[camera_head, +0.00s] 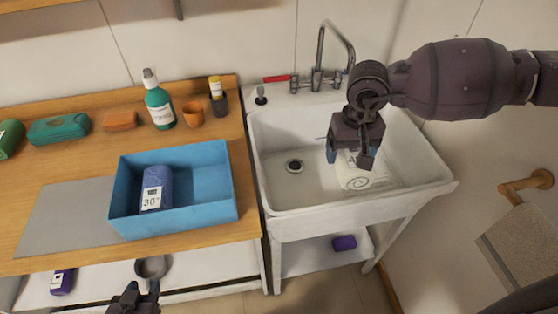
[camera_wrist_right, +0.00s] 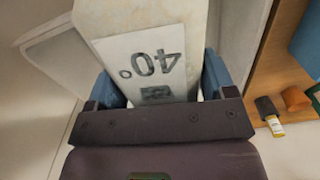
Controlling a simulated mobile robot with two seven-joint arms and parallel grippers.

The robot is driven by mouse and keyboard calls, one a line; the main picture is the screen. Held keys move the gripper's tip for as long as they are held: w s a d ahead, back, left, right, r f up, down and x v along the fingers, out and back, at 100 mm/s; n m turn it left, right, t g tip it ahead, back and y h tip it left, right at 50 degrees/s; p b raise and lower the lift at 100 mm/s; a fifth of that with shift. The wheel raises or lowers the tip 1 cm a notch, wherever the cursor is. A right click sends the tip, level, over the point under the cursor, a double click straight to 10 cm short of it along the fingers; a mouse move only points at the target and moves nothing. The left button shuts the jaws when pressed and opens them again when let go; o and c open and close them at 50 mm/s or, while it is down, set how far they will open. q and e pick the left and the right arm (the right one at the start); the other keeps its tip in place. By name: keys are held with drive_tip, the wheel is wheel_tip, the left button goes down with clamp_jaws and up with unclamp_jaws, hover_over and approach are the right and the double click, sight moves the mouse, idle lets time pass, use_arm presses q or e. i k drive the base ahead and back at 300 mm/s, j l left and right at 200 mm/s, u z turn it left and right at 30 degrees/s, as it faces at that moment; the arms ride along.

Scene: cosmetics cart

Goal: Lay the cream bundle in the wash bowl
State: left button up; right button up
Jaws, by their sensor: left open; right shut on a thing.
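The cream bundle (camera_head: 362,178) is a rolled cloth with a spiral end and a white label. In the right wrist view the bundle (camera_wrist_right: 190,18) shows "40°" on that label. My right gripper (camera_head: 350,156) is shut on it, with the blue fingers (camera_wrist_right: 160,85) on either side. The wash bowl (camera_head: 275,135) is the white sink basin. The bundle is over the right part of the bowl, within its rim in the head view; I cannot tell whether it touches the bottom. My left gripper (camera_head: 133,298) is open and empty at the bottom edge, in front of the counter.
A blue bin (camera_head: 215,185) with a blue "30°" roll (camera_head: 158,188) stands on the wooden counter. A tap (camera_head: 318,70) rises behind the bowl. A green bottle (camera_head: 158,103) and an orange cup (camera_head: 193,113) stand at the back. The bowl's left half is clear around the drain.

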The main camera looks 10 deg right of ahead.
sight(204, 194)
drive_tip(key=l+u, duration=0.1)
drive_tip(key=u, duration=1.95)
drive_tip(key=k+l, duration=0.15)
drive_tip(key=l, duration=0.15)
drive_tip(key=k+l, duration=0.1)
drive_tip(key=l, duration=0.2)
drive_tip(key=k+l, duration=0.15)
drive_tip(key=l, duration=0.15)
drive_tip(key=u, duration=0.05)
